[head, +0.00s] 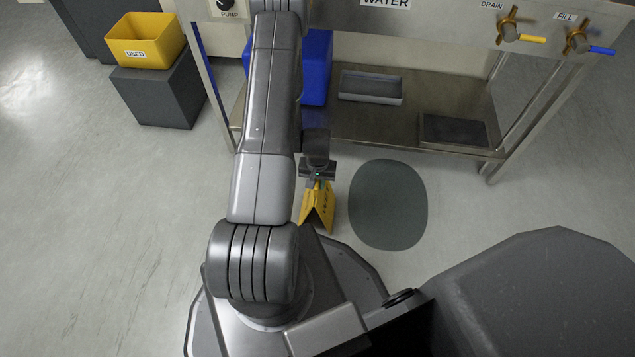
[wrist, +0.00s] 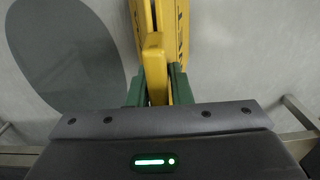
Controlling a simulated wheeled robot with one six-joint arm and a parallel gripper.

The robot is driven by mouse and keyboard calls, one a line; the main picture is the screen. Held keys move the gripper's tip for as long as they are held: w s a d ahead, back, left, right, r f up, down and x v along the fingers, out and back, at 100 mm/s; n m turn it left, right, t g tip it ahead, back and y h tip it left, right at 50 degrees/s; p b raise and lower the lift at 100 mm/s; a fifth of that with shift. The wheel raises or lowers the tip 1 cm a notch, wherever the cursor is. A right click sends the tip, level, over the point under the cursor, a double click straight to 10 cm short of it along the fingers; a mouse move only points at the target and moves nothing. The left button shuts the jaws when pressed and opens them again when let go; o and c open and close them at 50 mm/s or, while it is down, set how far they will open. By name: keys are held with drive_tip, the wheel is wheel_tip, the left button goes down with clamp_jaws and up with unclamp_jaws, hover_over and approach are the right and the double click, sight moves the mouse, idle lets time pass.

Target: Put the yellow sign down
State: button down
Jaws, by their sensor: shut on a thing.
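The yellow sign (head: 318,207) is a folding A-shaped floor sign with dark markings, upright just below my gripper (head: 318,180) in the head view. In the wrist view my gripper (wrist: 157,88) has its green fingers shut on the top of the yellow sign (wrist: 164,30). I cannot tell whether the sign's feet touch the floor. My arm hides part of the area to its left.
A dark grey oval patch (head: 388,205) lies on the floor right of the sign. A steel bench with a lower shelf (head: 400,122) stands beyond, holding grey trays and a blue container (head: 318,70). A yellow bin labelled USED (head: 147,41) sits on a dark block (head: 158,95) at upper left.

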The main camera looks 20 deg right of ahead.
drive_tip(key=c, duration=1.3)
unclamp_jaws()
wheel_tip(320, 180, up, 12)
drive_tip(key=p, duration=0.4)
wheel_tip(320, 180, down, 13)
drive_tip(key=b, duration=0.5)
drive_tip(key=shift+r+p, duration=1.2)
drive_tip(key=shift+r, duration=1.2)
